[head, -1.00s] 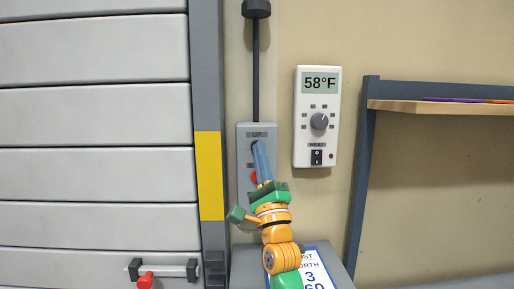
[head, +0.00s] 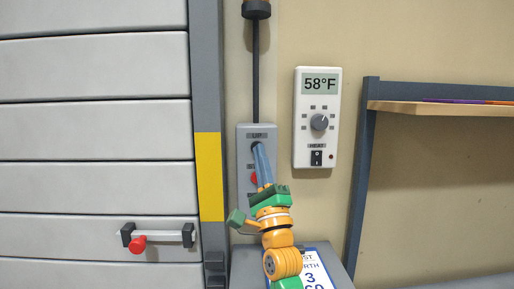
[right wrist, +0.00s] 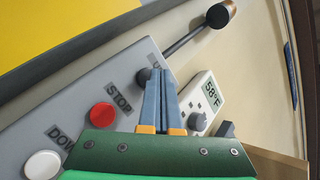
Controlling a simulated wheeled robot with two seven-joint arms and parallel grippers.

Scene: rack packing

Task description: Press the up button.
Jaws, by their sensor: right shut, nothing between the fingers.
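The grey control box (head: 243,184) hangs on the wall in the head view, with a label above its top button. In the right wrist view, the dark round up button (right wrist: 144,76) is partly hidden behind the fingers, at the "U" end of the box. The red stop button (right wrist: 102,115) and white down button (right wrist: 43,165) lie below it. My right gripper (head: 257,147) is shut and empty, its blue fingertips at the up button; the right wrist view also shows the tips at its edge. Whether the button is pushed in is hidden. My left gripper is not in view.
A white sectional door (head: 90,130) with a red-knobbed handle (head: 160,238) fills the left, beside a grey post with a yellow band (head: 209,178). A thermostat (head: 317,118) reading 58°F is right of the box. A shelf (head: 440,107) stands at right.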

